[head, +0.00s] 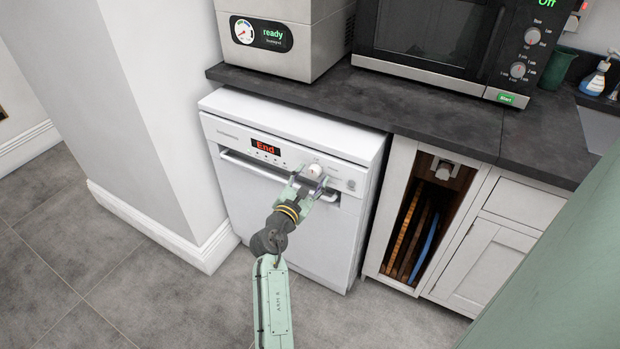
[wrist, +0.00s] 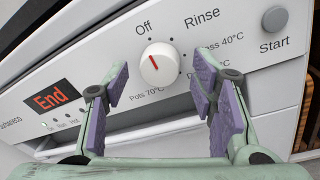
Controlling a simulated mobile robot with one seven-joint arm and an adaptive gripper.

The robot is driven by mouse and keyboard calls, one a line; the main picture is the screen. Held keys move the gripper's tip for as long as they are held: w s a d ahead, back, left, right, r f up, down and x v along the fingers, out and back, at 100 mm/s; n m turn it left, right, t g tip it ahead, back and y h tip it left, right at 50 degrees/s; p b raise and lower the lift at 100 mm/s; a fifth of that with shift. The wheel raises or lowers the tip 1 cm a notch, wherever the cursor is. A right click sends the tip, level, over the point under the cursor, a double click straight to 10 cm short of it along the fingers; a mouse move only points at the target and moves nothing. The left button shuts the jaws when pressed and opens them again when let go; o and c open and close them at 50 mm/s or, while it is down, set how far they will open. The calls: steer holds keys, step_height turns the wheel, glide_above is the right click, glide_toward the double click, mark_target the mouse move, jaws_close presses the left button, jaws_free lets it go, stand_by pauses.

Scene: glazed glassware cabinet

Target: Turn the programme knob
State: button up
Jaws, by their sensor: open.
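The programme knob (wrist: 160,65) is a round white dial with a red pointer line, on the white front panel of a dishwasher (head: 290,240). In the wrist view the line points up and left, towards the "Off" mark. Labels around it read Off, Rinse, a 40°C setting and Pots 70°C. In the head view the knob (head: 314,171) is just beyond my fingertips. My gripper (wrist: 164,90) is open, with purple pads on either side of the knob's lower part in the picture. I cannot tell whether a pad touches it. It also shows in the head view (head: 311,186).
A red "End" display (wrist: 53,97) is left of the knob, and a grey Start button (wrist: 275,19) is to its right. The dishwasher's handle recess (head: 250,167) runs below the panel. A dark worktop (head: 400,105) overhangs above, with a microwave (head: 440,45) on it.

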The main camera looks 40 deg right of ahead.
steer(key=v, duration=1.2)
